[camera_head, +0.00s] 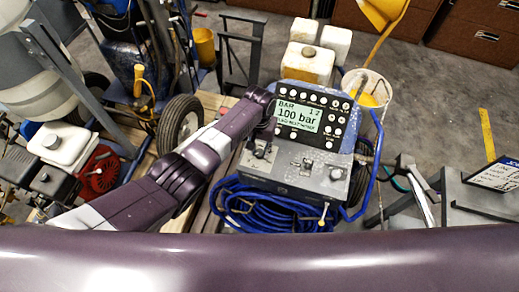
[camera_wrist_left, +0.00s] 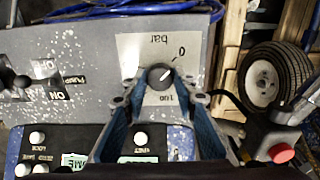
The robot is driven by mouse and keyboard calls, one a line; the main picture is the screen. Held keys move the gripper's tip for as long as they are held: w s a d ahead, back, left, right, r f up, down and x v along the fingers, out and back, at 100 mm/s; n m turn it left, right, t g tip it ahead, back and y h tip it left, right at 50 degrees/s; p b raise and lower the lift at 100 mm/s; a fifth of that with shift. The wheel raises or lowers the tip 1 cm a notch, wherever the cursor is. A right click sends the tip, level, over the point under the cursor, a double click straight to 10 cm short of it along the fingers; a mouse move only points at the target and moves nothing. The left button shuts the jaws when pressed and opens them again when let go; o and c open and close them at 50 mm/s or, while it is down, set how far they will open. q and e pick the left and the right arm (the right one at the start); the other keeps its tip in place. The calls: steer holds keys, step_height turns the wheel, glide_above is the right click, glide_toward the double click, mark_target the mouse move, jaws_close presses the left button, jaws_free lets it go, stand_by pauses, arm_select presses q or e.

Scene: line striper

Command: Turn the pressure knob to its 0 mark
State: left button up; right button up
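The pressure knob (camera_wrist_left: 160,76) is a small dark round knob on a white plate marked "bar", "0" and "100" in the left wrist view. A light line on its face points up and right, roughly toward the 0. In the head view my left gripper (camera_head: 261,150) is over the left of the machine's panel (camera_head: 300,172), hiding the knob. The display (camera_head: 297,115) reads 100 bar. My right gripper is not in view.
White buttons (camera_wrist_left: 37,137) line the panel below. Blue hose (camera_head: 265,205) is coiled at the machine's front. A wheel (camera_head: 180,122) and a bucket (camera_head: 368,92) stand nearby.

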mark_target(260, 152)
arm_select(q)
steer(key=o, duration=0.3)
steer(key=shift+o, duration=0.2)
step_height(260, 152, up, 12)
stand_by(0.4)
stand_by(0.4)
